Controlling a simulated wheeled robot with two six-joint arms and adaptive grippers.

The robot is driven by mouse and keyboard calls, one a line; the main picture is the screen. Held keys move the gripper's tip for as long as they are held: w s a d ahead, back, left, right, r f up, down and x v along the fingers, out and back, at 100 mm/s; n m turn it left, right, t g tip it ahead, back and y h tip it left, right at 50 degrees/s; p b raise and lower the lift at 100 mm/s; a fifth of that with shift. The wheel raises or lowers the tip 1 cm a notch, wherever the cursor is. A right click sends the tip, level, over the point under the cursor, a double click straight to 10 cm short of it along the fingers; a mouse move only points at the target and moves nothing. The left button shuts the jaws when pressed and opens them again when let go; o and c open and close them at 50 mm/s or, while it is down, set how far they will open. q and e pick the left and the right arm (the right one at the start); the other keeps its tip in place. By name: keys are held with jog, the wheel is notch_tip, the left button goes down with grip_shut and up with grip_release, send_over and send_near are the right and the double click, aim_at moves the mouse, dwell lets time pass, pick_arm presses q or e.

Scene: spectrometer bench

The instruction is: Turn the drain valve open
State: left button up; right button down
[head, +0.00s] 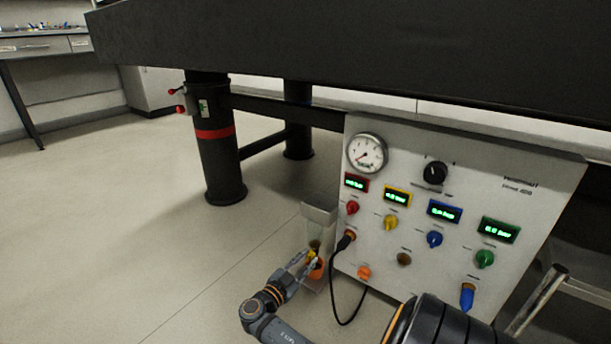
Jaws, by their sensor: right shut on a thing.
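A clear upright vessel (318,222) stands against the left side of the control panel. Low on it is a small yellow valve handle (311,254), which looks like the drain valve, with an orange part (317,269) just below. My right gripper (308,260) reaches in from below and is shut on the yellow handle. The fingers partly cover the handle, so its exact angle is hard to tell. My left gripper is not in view.
The white control panel (400,215) carries a round gauge (367,153), a black knob (435,172), several coloured knobs and lit displays. A black cable (335,305) loops down beside the gripper. A black table leg (215,150) stands behind left. The floor at left is clear.

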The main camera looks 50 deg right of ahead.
aim_at(311, 231)
jog(key=c, duration=1.1)
grip_release()
notch_tip(311, 231, up, 10)
jog(key=shift+r, duration=0.1)
